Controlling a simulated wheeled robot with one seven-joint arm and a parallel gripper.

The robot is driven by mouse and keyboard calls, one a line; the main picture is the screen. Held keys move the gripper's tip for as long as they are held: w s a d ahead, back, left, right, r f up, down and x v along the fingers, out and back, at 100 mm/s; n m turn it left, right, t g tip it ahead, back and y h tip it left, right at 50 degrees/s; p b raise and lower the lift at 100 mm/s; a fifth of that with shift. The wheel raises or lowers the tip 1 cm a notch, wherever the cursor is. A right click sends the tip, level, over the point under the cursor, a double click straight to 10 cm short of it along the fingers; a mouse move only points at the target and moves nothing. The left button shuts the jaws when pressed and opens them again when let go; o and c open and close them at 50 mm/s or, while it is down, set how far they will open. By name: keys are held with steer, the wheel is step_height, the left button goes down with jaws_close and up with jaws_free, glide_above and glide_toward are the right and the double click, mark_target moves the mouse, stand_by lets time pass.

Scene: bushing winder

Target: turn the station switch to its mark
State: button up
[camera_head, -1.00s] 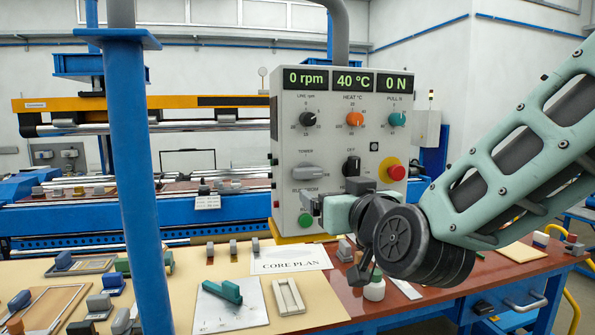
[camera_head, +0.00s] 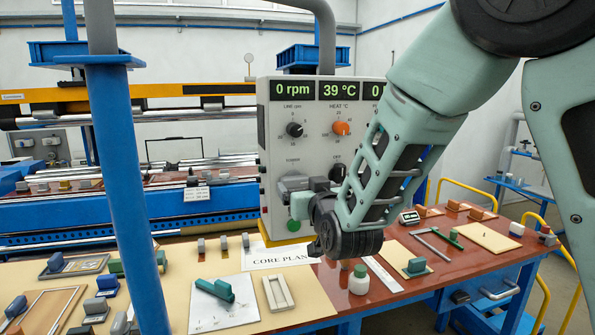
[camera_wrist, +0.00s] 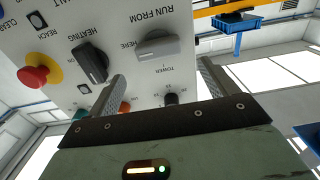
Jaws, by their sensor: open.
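The station switch is a grey bar knob, partly showing in the head view (camera_head: 291,184), low on the left of the grey control panel (camera_head: 311,112). In the wrist view the knob (camera_wrist: 157,46) lies roughly level, with "RUN FROM HERE" on one side and "TOWER" on the other. My gripper (camera_wrist: 162,72) is open, its two fingers apart and pointing at the panel on either side of the knob's line. The knob shows beyond the fingertips; I cannot tell whether they touch it. In the head view my gripper (camera_head: 308,197) covers part of the switch area.
The black heating switch (camera_wrist: 88,62) sits close beside one finger, with the red button (camera_wrist: 38,78) farther off. A green button (camera_head: 294,225) is below the switch. The bench (camera_head: 390,275) carries several small parts. A blue post (camera_head: 124,180) stands at left.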

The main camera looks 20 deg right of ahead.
mark_target(297, 179)
steer(key=w+p, duration=0.2)
steer(key=w, duration=0.4)
steer(key=c, duration=1)
